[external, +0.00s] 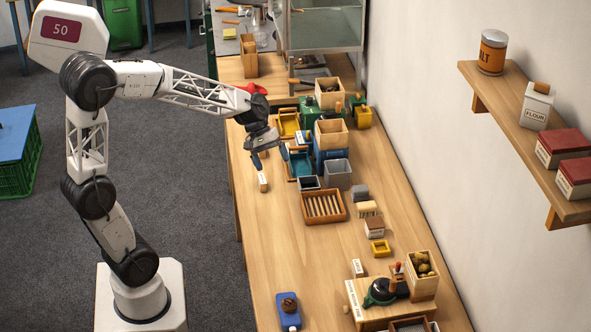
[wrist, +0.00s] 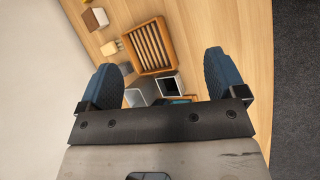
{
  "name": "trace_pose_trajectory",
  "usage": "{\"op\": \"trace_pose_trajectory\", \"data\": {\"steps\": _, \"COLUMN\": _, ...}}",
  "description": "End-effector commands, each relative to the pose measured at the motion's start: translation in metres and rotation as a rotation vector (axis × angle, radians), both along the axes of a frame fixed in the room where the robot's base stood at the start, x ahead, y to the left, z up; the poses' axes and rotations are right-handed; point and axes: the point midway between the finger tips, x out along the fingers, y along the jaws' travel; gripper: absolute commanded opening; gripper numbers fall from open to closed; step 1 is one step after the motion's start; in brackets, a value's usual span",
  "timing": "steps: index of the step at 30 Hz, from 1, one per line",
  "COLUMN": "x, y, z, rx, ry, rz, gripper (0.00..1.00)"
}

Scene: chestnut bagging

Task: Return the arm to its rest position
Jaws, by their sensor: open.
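My arm reaches out over the long wooden table (external: 268,240) from the left. My gripper (external: 270,162) hangs above the table's left part, close to the blue and grey containers. In the wrist view my gripper (wrist: 172,85) has its two blue fingertips wide apart with nothing held between them. A small labelled cylinder (external: 263,182) lies on the table just below the gripper in the external view. I cannot tell the exact height of the gripper above it.
A slatted wooden tray (external: 323,207) stands right of the gripper and also shows in the wrist view (wrist: 152,46). A grey bin (external: 338,174) and a dark-lined box (external: 308,183) stand close by. A wall shelf (external: 520,120) is at right. The table's front-left stretch is mostly clear.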

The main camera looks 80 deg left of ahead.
Motion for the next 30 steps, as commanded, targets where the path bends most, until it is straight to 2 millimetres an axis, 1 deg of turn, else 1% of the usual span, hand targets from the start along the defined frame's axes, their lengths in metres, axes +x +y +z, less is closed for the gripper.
{"op": "trace_pose_trajectory", "data": {"steps": 1, "x": -0.006, "y": -0.015, "z": 0.005, "rx": 0.029, "ry": -0.006, "rz": -0.048, "gripper": 0.9}}
{"op": "trace_pose_trajectory", "data": {"steps": 6, "x": -0.028, "y": -0.056, "z": 0.014, "rx": 0.128, "ry": -0.025, "rz": -0.207, "gripper": 0.9}}
{"op": "trace_pose_trajectory", "data": {"steps": 15, "x": -0.073, "y": -0.116, "z": 0.025, "rx": 0.299, "ry": -0.068, "rz": -0.483, "gripper": 0.9}}
{"op": "trace_pose_trajectory", "data": {"steps": 21, "x": -0.107, "y": -0.147, "z": 0.03, "rx": 0.412, "ry": -0.104, "rz": -0.666, "gripper": 0.9}}
{"op": "trace_pose_trajectory", "data": {"steps": 30, "x": -0.157, "y": -0.182, "z": 0.033, "rx": 0.584, "ry": -0.167, "rz": -0.936, "gripper": 0.9}}
